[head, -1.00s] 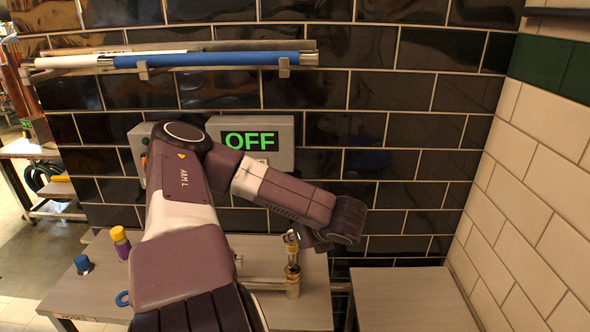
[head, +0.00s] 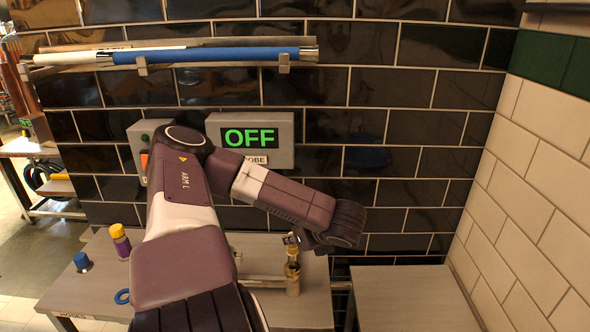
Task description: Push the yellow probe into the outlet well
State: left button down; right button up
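My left arm reaches across the bench, and its dark wrist is at the right of the head view. My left gripper (head: 304,240) hangs below that wrist, just over an upright brass fitting (head: 292,275) on a horizontal pipe. The gripper is small and mostly hidden, so I cannot tell its opening or whether it touches the fitting. I cannot make out the outlet well's opening. A yellow-topped purple piece (head: 120,241) stands at the left of the bench. I cannot tell whether it is the yellow probe. My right gripper is out of view.
A blue-topped piece (head: 81,261) and a blue ring (head: 122,296) are on the grey bench (head: 75,295). A wall box (head: 280,136) reads OFF, above a partly hidden label ending in OBE. A lower bare surface (head: 415,295) lies at right, beside the tiled wall.

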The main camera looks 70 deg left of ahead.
aim_at(295, 247)
pick_arm(q)
jog(key=shift+f+b, duration=1)
jog(key=shift+f, duration=0.8)
jog(key=c, duration=1.6)
grip_release()
jog(key=shift+p+v, duration=1.1)
jog(key=shift+v, duration=1.45)
